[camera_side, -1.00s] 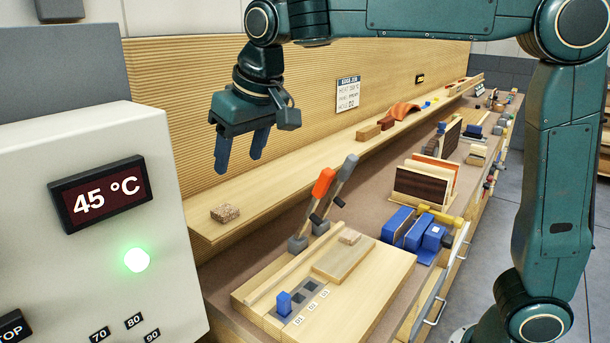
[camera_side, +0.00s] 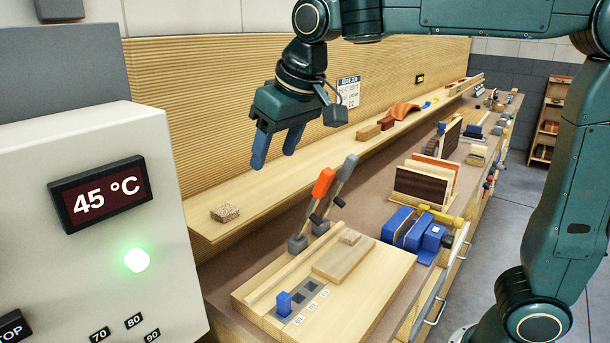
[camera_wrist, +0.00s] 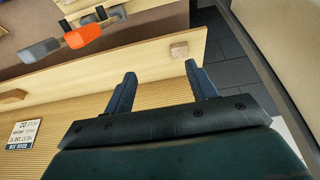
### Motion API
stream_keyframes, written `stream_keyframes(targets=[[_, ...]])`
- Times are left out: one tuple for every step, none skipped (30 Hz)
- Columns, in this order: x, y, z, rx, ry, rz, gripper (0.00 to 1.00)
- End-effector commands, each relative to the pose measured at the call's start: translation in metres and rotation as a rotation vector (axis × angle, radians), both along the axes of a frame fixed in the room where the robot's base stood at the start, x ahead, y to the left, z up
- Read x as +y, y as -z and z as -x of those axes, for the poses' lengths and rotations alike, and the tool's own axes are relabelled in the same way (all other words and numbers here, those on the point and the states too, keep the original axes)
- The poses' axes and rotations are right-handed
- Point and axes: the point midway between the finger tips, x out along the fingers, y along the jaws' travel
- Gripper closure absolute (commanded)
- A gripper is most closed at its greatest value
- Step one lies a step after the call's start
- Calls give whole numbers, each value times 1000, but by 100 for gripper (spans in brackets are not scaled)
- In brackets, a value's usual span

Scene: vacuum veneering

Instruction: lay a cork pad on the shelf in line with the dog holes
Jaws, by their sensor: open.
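A speckled brown cork pad (camera_side: 225,213) lies flat on the near left end of the long wooden shelf (camera_side: 300,172). It also shows near the shelf edge in the wrist view (camera_wrist: 179,50). My gripper (camera_side: 274,158) is open and empty above the shelf, up and to the right of the pad and apart from it. Its two blue fingers show in the wrist view (camera_wrist: 160,70) with nothing between them. The row of dark dog holes (camera_side: 298,303) is in the light wooden board on the bench, with a blue peg (camera_side: 284,303) standing at its near end.
Two toggle clamps, one with an orange handle (camera_side: 323,184), stand upright between shelf and board. A grey control box reading 45 °C (camera_side: 101,194) fills the left. Blue blocks (camera_side: 413,230) and veneer panels (camera_side: 424,188) stand to the right. Wooden blocks (camera_side: 368,131) lie farther along the shelf.

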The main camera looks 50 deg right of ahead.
Motion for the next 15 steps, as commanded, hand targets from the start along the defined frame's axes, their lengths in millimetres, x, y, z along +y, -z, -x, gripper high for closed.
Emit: stream_keyframes(targets=[[-11,-1,13,-7,3,-1,43],[-16,-1,20,-10,3,-1,43],[-23,0,30,-13,3,0,43],[-28,1,38,-16,2,-1,43],[-33,3,46,-18,1,0,43],[-39,5,56,-23,2,0,43],[-43,6,64,-25,0,0,43],[-47,8,71,-28,0,0,43],[-53,11,82,-31,1,1,43],[-56,14,90,-35,0,0,43],[-60,16,98,-38,0,0,43],[-64,20,108,-42,0,0,43],[-67,23,116,-45,-1,-1,43],[-70,27,124,-47,-1,-1,43],[-73,32,134,-51,-1,-1,43]])
